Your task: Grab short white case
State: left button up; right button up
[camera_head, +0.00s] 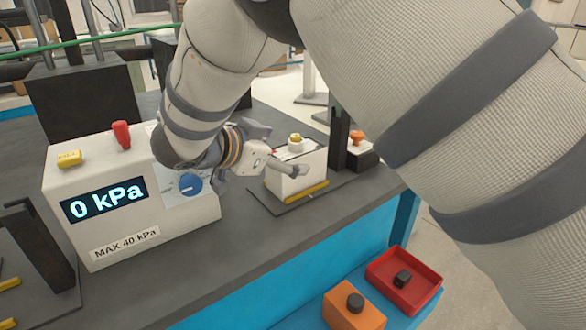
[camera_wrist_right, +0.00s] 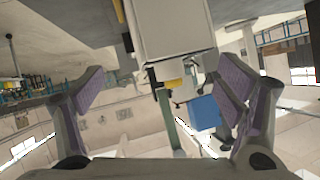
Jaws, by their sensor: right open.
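The short white case (camera_head: 309,164) stands on a dark plate near the table's front edge, with a round white and yellow fitting on top and a yellow strip at its foot. My right gripper (camera_head: 284,151) is open at the case's left side in the head view. One finger overlaps the case's near face; the other points past its back left. In the right wrist view the white case (camera_wrist_right: 172,28) lies ahead, centred between the spread fingers of my right gripper (camera_wrist_right: 161,76), with gaps on both sides. My left gripper is not in view.
A white pressure box (camera_head: 120,242) reading 0 kPa stands left of the case. A dark post (camera_head: 339,135) and an orange-knobbed block (camera_head: 358,150) stand right. Below are a red tray (camera_head: 425,295) and an orange box (camera_head: 345,318). The table front between them is clear.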

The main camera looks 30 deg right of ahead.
aim_at(294, 151)
jog(key=x, duration=0.6)
jog(key=shift+d+r, duration=0.1)
jog(key=shift+d, duration=0.15)
jog(key=c, duration=2)
